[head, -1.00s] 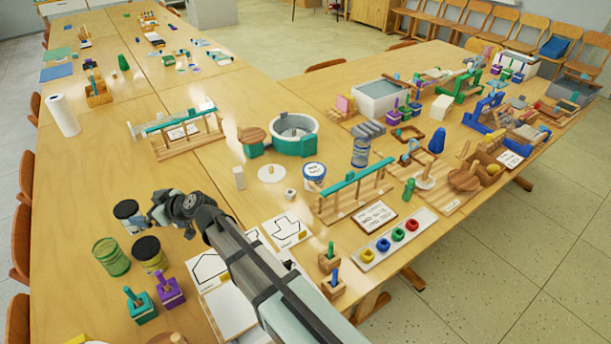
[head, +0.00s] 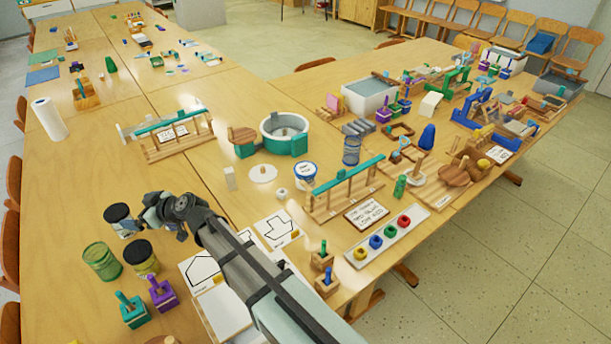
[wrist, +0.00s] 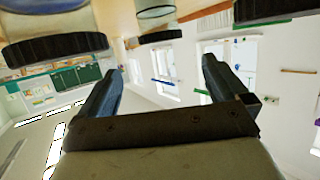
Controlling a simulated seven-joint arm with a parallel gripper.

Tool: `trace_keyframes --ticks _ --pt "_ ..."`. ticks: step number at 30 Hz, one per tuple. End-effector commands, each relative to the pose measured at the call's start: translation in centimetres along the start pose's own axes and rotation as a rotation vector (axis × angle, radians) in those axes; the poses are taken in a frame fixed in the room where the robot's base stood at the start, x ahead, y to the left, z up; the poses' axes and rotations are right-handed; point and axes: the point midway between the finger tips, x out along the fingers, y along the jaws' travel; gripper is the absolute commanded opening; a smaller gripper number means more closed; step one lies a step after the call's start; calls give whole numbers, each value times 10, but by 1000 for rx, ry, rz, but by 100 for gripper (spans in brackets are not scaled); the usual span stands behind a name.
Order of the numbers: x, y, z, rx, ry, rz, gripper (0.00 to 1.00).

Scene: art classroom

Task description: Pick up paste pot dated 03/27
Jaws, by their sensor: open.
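Two jars with black lids stand on the near left of the table in the head view: one (head: 120,222) just left of my gripper (head: 150,214), the other (head: 142,258) nearer the camera. Their date labels cannot be read, so I cannot tell which is dated 03/27. My gripper is open and low over the table, its fingers pointing toward the first jar; no jar is between them. In the wrist view, which looks upside down, my gripper's fingers (wrist: 163,82) are spread with clear space between. Black-lidded jars (wrist: 55,48) show at the top, beyond the fingers.
A clear green jar (head: 101,262) stands beside the black-lidded jars. Teal (head: 132,312) and purple (head: 162,294) peg blocks are nearer. A white pot with a blue rim (head: 304,175) is farther right.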

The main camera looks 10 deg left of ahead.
Motion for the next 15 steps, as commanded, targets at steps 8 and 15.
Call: trace_keyframes --ticks 8,15 --pt "-38 74 0 25 14 95 100" --pt "-108 191 -22 45 55 246 100"
